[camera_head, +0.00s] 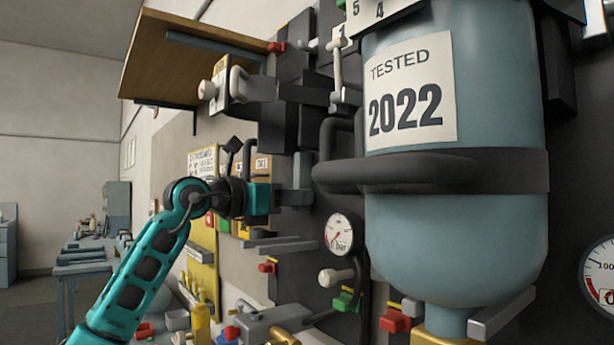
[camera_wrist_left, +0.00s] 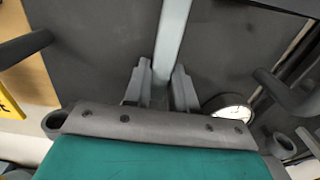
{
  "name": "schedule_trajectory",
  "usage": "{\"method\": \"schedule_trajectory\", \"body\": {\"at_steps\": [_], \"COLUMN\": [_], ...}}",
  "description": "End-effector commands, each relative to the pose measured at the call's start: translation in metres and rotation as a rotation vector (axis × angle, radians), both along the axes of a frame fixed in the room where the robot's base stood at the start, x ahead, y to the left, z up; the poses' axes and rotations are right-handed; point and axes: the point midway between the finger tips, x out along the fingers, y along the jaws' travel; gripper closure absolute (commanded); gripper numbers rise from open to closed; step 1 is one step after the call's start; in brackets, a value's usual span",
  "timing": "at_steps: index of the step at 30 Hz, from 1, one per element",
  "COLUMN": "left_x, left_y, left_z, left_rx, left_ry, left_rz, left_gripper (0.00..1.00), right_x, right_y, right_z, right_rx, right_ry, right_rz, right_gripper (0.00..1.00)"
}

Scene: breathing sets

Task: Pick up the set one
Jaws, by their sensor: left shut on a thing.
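A breathing set with a large blue-grey cylinder (camera_head: 455,235) fills the right of the head view. The cylinder stands upright with its valve end down and bears a label reading "TESTED 2022". A black strap (camera_head: 440,172) runs around it against a dark backplate (camera_head: 345,300). My left gripper (camera_head: 292,197) is at the left side of this set. In the left wrist view its fingers (camera_wrist_left: 158,92) are shut on a grey bar (camera_wrist_left: 172,40) in front of a dark panel (camera_wrist_left: 100,40). Whether this set is set one cannot be told. My right gripper is not in view.
A wooden shelf (camera_head: 190,58) juts out above my left arm. Pressure gauges (camera_head: 340,233) hang beside the cylinder. Valves and fittings (camera_head: 270,322) lie below. A bench (camera_head: 85,258) stands at the far left, with open floor (camera_head: 25,310) near it.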

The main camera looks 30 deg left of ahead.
Motion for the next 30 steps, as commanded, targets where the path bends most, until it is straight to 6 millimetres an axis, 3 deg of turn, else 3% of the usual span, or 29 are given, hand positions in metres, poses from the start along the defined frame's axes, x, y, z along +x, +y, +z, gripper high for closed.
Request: {"method": "schedule_trajectory", "body": {"at_steps": [19, 20, 30], "left_x": [0.0, -0.002, -0.008], "left_y": [0.0, 0.001, 0.003], "left_z": [0.0, 0.007, 0.013], "left_rx": [0.001, -0.004, -0.005], "left_ry": [0.002, -0.018, -0.019], "left_rz": [0.0, 0.001, 0.002], "left_gripper": [1.0, 1.0, 1.0], "right_x": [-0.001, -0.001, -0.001], "right_y": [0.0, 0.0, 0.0], "right_z": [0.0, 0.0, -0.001], "right_rx": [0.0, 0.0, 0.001], "right_ry": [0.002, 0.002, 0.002], "right_rz": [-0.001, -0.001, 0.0], "right_gripper": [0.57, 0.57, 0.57]}}
